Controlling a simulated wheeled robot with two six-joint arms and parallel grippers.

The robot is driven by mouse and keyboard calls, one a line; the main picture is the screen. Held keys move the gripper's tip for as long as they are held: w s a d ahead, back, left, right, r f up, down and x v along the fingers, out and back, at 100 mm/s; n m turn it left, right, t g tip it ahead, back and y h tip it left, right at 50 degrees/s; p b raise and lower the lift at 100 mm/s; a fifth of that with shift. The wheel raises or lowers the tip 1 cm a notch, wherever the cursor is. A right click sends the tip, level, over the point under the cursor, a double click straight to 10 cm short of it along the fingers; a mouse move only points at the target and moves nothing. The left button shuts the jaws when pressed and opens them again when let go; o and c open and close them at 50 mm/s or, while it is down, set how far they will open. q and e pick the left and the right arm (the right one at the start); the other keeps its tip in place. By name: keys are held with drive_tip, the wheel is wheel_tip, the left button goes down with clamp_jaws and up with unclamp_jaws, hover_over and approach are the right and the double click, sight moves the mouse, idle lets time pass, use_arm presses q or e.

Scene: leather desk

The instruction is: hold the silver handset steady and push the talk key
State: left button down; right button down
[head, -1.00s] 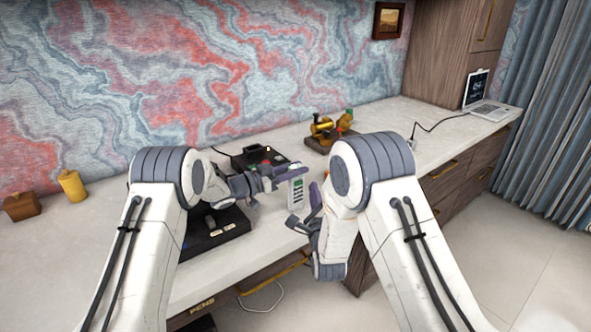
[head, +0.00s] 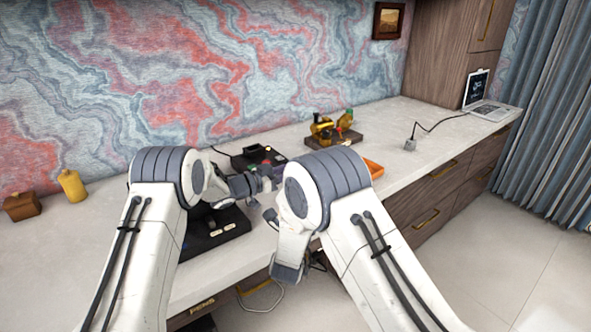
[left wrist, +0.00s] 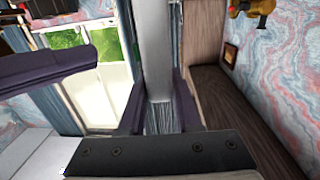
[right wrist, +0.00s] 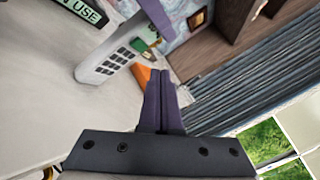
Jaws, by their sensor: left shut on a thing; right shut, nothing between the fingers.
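The silver handset (right wrist: 97,67) shows in the right wrist view, with rows of dark keys and a small green patch (right wrist: 138,44) near the end by my left gripper. I cannot tell whether that patch is the talk key. In the left wrist view, the handset (left wrist: 156,45) runs between the fingers of my left gripper (left wrist: 158,108), which is shut on it. My right gripper (right wrist: 162,95) is shut and empty, beside the handset and apart from it. In the head view, my right arm hides the handset and the right fingertips.
A black desk unit (head: 215,230) lies below my left arm. An IN USE sign (right wrist: 82,8) shows in the right wrist view.

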drive_tip(key=shift+w+a, duration=0.35)
drive_tip(key=shift+w, duration=0.2)
drive_tip(key=shift+w+a, duration=0.35)
drive_tip(key=shift+w, duration=0.2)
drive_tip(key=shift+w, duration=0.15)
idle(1.2)
drive_tip(key=shift+w+a, duration=0.2)
drive_tip(key=shift+w, duration=0.05)
drive_tip(key=shift+w+a, duration=0.1)
drive_tip(key=shift+w, duration=0.05)
idle(0.5)
drive_tip(key=shift+s+d, duration=0.3)
drive_tip(key=shift+s, duration=0.25)
drive_tip(key=s+d, duration=0.3)
drive_tip(key=s, duration=0.2)
idle(0.5)
